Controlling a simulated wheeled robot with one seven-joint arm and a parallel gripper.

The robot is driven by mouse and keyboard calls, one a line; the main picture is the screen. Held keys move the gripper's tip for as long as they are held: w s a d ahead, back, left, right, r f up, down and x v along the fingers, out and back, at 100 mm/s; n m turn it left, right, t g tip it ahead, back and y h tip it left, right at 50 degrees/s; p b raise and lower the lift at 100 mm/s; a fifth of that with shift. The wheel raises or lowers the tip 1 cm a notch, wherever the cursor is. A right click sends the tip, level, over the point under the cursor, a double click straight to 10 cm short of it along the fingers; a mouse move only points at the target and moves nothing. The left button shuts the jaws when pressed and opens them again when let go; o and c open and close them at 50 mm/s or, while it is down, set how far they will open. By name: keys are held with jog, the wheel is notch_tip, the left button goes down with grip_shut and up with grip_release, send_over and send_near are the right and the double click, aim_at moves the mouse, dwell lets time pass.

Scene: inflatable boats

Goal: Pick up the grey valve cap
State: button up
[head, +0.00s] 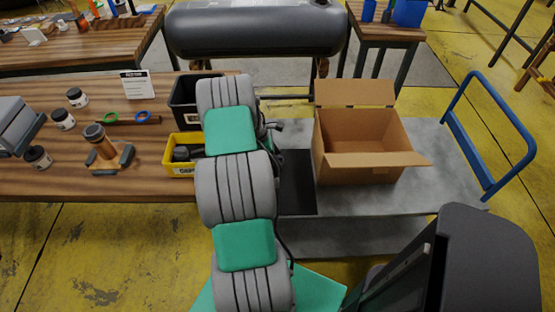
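A yellow bin (181,171) with a partly readable label stands at the right end of the wooden workbench. Dark objects (182,153) lie in it, too small to tell whether a grey valve cap is among them. My arm, with grey and green links, reaches up the middle of the head view and covers the bin's right side.
A black bin (184,103) stands behind the yellow one. Jars (63,119), a copper-coloured part in a dark holder (103,146) and a sign (136,84) stand on the workbench (60,180). An open cardboard box (362,142) sits on a grey cart (440,165) with a blue handle. A dark cylinder (255,32) lies behind.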

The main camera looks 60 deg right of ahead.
jog(key=c, duration=1)
